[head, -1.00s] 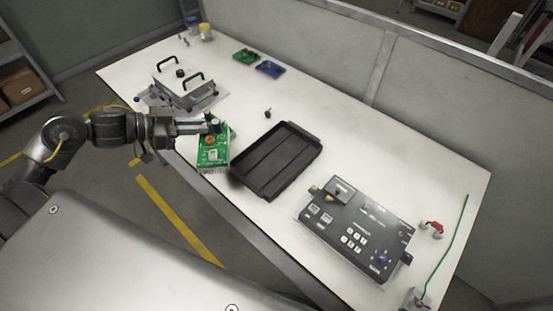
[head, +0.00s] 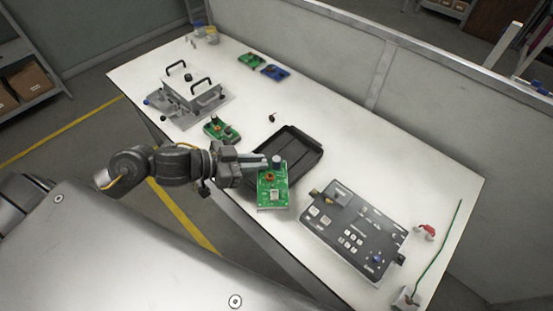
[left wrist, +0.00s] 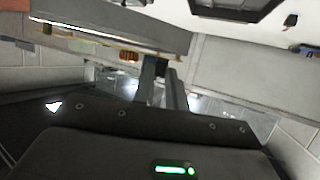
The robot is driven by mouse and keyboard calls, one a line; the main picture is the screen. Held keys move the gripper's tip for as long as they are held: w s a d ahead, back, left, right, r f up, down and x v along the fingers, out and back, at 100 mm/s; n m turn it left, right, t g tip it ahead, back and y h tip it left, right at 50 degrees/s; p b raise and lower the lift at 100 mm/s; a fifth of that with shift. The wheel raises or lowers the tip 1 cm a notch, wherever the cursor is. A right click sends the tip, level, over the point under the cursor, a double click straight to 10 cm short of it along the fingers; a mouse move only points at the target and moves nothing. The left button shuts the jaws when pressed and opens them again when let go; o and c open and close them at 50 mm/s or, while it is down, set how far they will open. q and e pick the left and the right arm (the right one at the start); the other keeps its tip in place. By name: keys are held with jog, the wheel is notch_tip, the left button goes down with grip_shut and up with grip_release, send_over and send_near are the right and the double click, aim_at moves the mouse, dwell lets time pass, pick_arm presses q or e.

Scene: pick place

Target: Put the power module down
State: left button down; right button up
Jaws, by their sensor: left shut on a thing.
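The power module, a green board (head: 272,190) with a copper coil and a dark cylinder, is held in my left gripper (head: 262,163). The gripper is shut on its far edge. The board overlaps the near part of the black tray (head: 309,157) in the head view; its height above the tray is hard to judge. In the left wrist view the module shows edge-on as a grey slab (left wrist: 115,22) with the coil beside the fingers (left wrist: 163,82). My right gripper is out of view.
Another green board (head: 220,130) lies left of the tray. A grey fixture with handles (head: 190,95) stands behind it, and a dark control panel (head: 352,228) lies at right. Small green (head: 250,61) and blue (head: 273,71) boards lie at the back.

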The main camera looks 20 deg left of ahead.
pick_arm(q)
jog(key=w+a+f, duration=0.2)
jog(key=w+f, duration=0.2)
jog(key=w+a+f+p, duration=0.1)
jog(key=w+a+f, duration=0.1)
jog(key=w+f, duration=0.2)
jog(key=w+a+f+p, duration=0.1)
jog(key=w+a+f, duration=0.1)
jog(key=w+f, duration=0.2)
jog(key=shift+w+a+f, duration=0.15)
jog(key=shift+a+f, duration=0.1)
jog(key=shift+a, duration=0.05)
jog(key=shift+f, duration=0.15)
